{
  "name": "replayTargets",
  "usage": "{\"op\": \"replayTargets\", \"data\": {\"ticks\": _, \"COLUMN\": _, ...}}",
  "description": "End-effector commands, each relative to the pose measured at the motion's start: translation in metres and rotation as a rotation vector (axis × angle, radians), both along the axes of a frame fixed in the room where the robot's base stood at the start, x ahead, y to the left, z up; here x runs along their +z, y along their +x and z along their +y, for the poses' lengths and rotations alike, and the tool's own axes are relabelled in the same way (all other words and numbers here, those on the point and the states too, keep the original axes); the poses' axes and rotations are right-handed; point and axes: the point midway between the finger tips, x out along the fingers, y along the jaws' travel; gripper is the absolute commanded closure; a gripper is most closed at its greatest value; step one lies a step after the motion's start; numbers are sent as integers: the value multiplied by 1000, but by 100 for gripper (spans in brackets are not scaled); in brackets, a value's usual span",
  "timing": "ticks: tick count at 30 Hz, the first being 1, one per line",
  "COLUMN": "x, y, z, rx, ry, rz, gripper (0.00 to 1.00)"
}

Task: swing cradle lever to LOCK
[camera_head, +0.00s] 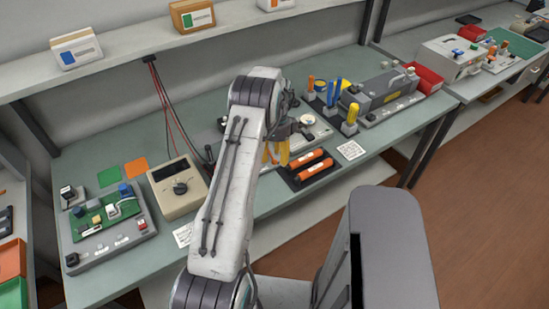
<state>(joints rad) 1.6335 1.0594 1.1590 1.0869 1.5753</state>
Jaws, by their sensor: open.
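My gripper (305,125) is small and partly hidden behind my own arm, over the middle of the bench; its fingers look apart with nothing clearly held. It is above and beside a pale device with round parts (318,131), mostly covered by the arm. A long grey housing with a yellow label (383,99) stands further right and looks like a cradle. No lever or LOCK mark can be made out at this size. Two orange cylinders (312,166) lie in a black tray left of a printed white card (351,150).
Upright tools with orange, blue and yellow handles (330,95) stand behind the gripper. A red bin (427,79) is right of the housing. A beige meter with a knob (179,187) and a green circuit board fixture (107,219) are at left. A shelf (140,50) runs above.

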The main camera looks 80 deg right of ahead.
Motion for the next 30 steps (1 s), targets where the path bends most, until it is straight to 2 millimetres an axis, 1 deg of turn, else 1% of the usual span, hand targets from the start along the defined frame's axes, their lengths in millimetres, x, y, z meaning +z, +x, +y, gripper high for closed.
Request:
{"op": "replayTargets", "data": {"ticks": 3, "x": -8, "y": 0, "z": 2, "rx": 1, "ry": 1, "rz": 0, "gripper": 55}}
{"op": "replayTargets", "data": {"ticks": 7, "x": -13, "y": 0, "z": 3, "rx": 1, "ry": 1, "rz": 0, "gripper": 55}}
{"op": "replayTargets", "data": {"ticks": 16, "x": -15, "y": 0, "z": 3, "rx": 1, "ry": 0, "rz": 0, "gripper": 55}}
{"op": "replayTargets", "data": {"ticks": 17, "x": -15, "y": 0, "z": 3, "rx": 1, "ry": 0, "rz": 0, "gripper": 53}}
{"op": "replayTargets", "data": {"ticks": 30, "x": -15, "y": 0, "z": 3, "rx": 1, "ry": 0, "rz": 0, "gripper": 92}}
